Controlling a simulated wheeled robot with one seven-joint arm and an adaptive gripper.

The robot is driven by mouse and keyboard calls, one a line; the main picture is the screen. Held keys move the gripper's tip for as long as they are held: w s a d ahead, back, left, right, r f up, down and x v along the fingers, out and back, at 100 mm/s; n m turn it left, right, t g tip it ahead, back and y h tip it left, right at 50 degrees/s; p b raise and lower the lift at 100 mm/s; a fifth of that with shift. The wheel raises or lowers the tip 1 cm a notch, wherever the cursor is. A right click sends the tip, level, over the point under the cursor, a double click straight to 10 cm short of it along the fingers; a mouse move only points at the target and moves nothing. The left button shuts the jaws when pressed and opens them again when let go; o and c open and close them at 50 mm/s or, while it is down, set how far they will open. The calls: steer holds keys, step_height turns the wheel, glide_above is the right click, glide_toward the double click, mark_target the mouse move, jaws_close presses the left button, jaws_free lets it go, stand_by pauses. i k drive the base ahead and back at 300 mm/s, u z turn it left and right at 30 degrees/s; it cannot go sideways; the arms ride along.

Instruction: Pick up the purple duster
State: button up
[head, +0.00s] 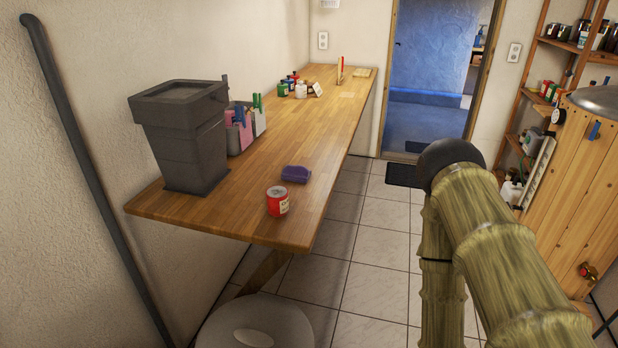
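The purple duster (295,174) is a small dark purple block. It lies on the wooden tabletop (330,135) near the table's right edge, just behind a red can (277,201) with a pale label. A narrow gap seems to part the two. My arm shows at the right of the head view, off the table's right side. My gripper is not in view, so whether it is open or shut is hidden. Nothing covers the duster.
A dark grey bin (182,130) and a caddy with pink and green items (240,128) stand along the wall. Small bottles (290,86) stand farther back. A grey round seat (255,325) is below the table's front. Tiled floor lies right of the table.

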mark_target(297, 173)
steer(key=z, duration=1.3)
steer(key=i, duration=2.2)
steer(key=u, duration=1.8)
